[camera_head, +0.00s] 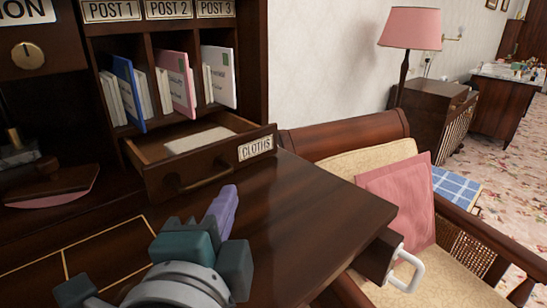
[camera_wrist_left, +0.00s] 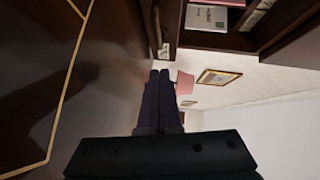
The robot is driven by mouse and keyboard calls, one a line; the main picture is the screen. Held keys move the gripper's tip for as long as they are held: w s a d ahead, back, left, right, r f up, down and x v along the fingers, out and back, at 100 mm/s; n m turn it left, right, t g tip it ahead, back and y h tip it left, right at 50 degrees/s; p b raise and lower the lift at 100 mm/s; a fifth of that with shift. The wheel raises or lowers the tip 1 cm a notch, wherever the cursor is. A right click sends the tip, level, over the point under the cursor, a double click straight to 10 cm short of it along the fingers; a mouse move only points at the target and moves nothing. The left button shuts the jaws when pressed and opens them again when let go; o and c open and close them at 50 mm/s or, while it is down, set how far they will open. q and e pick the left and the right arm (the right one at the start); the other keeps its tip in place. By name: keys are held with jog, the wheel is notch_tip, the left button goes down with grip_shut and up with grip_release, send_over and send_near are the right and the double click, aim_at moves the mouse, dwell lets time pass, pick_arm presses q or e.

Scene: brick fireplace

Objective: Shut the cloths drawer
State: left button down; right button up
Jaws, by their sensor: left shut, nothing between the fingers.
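The cloths drawer (camera_head: 188,188) is a dark wooden drawer with a bar handle (camera_head: 205,178) and a "CLOTHS" label (camera_head: 256,147). It stands pulled out under the pigeonholes, with pale folded cloth (camera_head: 198,139) inside. My left gripper (camera_head: 226,204) has purple fingers, shut and empty, over the desk top in front of the drawer. The fingers appear apart from the drawer front. In the left wrist view the shut fingers (camera_wrist_left: 160,82) point toward what looks like the drawer's labelled front (camera_wrist_left: 163,50). My right gripper is not in view.
The desk top (camera_head: 310,215) is clear to the right of the drawer. Envelopes (camera_head: 178,82) stand in the pigeonholes above. A cushioned chair (camera_head: 370,155) stands beyond the desk's right edge, near a white handle (camera_head: 410,270).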

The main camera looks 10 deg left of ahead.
aim_at(175, 162)
pick_arm(q)
jog(key=shift+w+a+f, duration=0.25)
jog(key=shift+w+a, duration=0.55)
jog(key=shift+w+a+f, duration=0.2)
jog(key=shift+w+a, duration=0.55)
jog(key=shift+a, duration=0.05)
jog(key=shift+w+a+f, duration=0.1)
jog(key=shift+w+a, duration=0.1)
jog(key=shift+a, duration=0.1)
jog(key=w+a, duration=0.2)
jog(key=w+a+b, duration=0.1)
jog(key=w+a, duration=0.1)
jog(key=a, duration=0.1)
jog(key=w+a+b, duration=0.1)
jog(key=w+a, duration=0.1)
jog(key=a, duration=0.1)
jog(key=shift+w, duration=0.1)
jog(key=shift+w+a+b, duration=0.25)
jog(key=shift+b, duration=0.05)
jog(key=shift+a, duration=0.1)
